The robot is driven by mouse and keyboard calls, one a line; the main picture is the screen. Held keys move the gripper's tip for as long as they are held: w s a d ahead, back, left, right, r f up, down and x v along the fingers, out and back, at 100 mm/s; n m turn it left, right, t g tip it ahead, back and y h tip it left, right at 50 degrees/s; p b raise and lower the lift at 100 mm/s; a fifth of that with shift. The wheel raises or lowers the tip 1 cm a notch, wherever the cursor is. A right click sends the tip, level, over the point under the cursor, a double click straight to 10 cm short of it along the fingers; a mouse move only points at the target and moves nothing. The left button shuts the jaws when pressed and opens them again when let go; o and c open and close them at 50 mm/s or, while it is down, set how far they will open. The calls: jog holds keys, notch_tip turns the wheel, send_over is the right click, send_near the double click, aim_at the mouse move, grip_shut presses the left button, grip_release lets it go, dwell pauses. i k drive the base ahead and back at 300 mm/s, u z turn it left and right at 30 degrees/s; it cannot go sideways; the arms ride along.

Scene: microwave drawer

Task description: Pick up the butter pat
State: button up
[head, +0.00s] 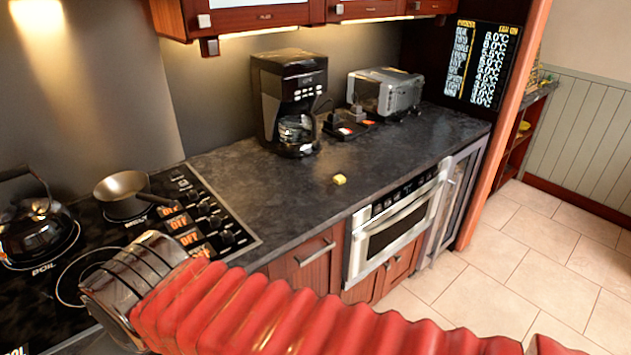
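The butter pat (339,179) is a small yellow block. It lies on the dark stone counter (290,200), near the counter's front edge, above the drawer front left of the microwave drawer. Nothing touches it. My gripper (125,290) is at the lower left, at the end of my red ribbed arm, over the front part of the stove. It is well to the left of the butter pat and apart from it. Its fingers cannot be made out clearly, so I cannot tell whether it is open or shut.
A black coffee maker (290,100) stands behind the butter, with a toaster (385,92) to its right. The cooktop (215,215) holds a kettle (35,235) and a pan (122,193). The microwave drawer (395,228) is shut. The counter around the butter is clear.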

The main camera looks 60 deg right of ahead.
aim_at(339, 179)
jog(key=u, duration=0.9)
jog(key=k, duration=1.9)
jog(key=z, duration=1.2)
jog(key=i, duration=0.45)
jog(key=u, duration=0.1)
